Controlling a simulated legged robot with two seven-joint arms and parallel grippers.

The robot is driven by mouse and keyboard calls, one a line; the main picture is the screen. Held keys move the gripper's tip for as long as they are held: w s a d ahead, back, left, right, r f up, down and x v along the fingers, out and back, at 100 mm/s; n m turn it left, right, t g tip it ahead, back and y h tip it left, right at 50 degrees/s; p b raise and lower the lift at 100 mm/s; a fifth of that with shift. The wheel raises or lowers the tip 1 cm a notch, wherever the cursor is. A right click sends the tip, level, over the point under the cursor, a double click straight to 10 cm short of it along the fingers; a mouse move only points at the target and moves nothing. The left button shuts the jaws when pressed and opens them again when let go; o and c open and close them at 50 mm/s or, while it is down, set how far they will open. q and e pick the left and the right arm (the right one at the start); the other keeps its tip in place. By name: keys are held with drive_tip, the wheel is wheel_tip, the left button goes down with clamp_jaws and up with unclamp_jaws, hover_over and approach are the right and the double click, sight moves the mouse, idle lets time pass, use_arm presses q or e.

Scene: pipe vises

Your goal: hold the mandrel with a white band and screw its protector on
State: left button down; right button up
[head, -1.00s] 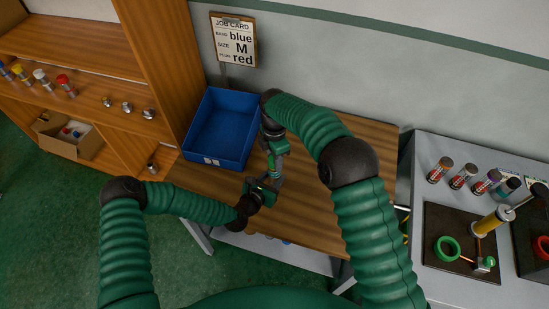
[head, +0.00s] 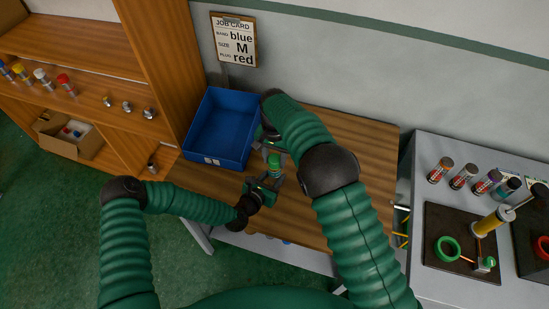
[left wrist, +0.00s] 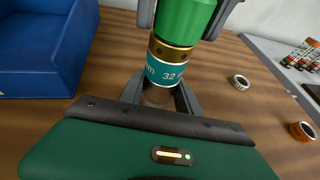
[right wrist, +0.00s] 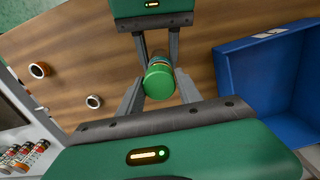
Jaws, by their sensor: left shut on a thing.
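The mandrel (left wrist: 160,95) stands upright in my left gripper (left wrist: 158,88), whose fingers are shut on its lower body. Its visible band (left wrist: 166,72) is teal with white figures, not white, below a brass ring. A green protector (left wrist: 183,22) sits at its upper end, in line with it; I cannot tell how far the threads engage. The protector's round end shows in the right wrist view (right wrist: 159,83). My right gripper (right wrist: 160,78) has a finger on each side of the protector; whether they press on it is unclear. Both grippers are over the wooden table.
A blue bin (head: 212,160) stands close behind and left of the grippers. A pale ring (left wrist: 241,82) and an orange-brown ring (left wrist: 303,131) lie on the table (head: 355,135). A grey bench (head: 430,150) with several cylinders stands at the right.

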use_arm(q)
drive_tip(key=shift+s+d, duration=0.1)
use_arm(e)
drive_tip(key=o, duration=0.4)
drive_tip(key=shift+r, duration=2.3)
drive_tip(key=shift+c, duration=0.5)
drive_tip(key=n, duration=0.4)
drive_tip(key=shift+s+r+n, duration=0.15)
drive_tip(key=shift+r+n, duration=0.2)
drive_tip(key=shift+n, duration=0.05)
drive_tip(key=n, duration=0.3)
drive_tip(key=shift+r, duration=0.35)
wheel_tip(320, 180, up, 2)
drive_tip(key=n, duration=0.6)
